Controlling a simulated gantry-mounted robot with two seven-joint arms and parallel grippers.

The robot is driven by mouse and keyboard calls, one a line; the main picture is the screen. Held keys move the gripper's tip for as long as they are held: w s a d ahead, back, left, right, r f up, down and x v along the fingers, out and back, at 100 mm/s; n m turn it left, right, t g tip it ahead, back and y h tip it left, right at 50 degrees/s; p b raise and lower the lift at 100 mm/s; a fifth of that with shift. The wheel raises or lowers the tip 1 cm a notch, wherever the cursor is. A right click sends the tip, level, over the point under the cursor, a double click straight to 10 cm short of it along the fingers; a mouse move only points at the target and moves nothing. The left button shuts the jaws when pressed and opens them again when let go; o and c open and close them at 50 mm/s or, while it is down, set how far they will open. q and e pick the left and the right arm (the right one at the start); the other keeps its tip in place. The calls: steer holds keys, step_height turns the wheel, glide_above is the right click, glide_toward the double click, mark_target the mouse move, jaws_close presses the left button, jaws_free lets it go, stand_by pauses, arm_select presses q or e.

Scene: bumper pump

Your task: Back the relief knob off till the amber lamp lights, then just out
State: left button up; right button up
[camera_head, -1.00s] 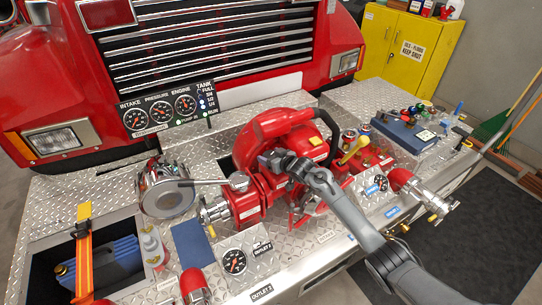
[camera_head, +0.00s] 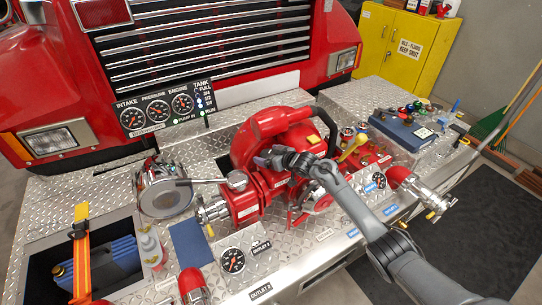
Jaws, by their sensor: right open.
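The red pump (camera_head: 250,155) sits in the middle of the diamond-plate bumper. My right gripper (camera_head: 264,160) is over the upper front of the pump body, with its fingers pointing left. It is open and I see nothing between its fingers. My gripper and wrist cover part of the pump front. I cannot single out the relief knob; it may be hidden or too small to tell. A gauge panel (camera_head: 158,110) stands behind at the left with small lamps, among them a green one. I cannot make out a lit amber lamp. My left gripper is not in view.
A round metal cap with a lever (camera_head: 163,190) is left of the pump. A yellow-handled lever (camera_head: 352,147) and valve outlet (camera_head: 410,186) are to the right. A blue case (camera_head: 403,130) lies farther right. An open bin (camera_head: 95,255) is at lower left.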

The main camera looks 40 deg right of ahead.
steer(key=shift+s, duration=0.15)
steer(key=p+v, duration=0.1)
steer(key=v, duration=0.8)
steer(key=shift+s+d, duration=0.1)
steer(key=shift+s+r, duration=0.3)
steer(key=shift+s, duration=0.3)
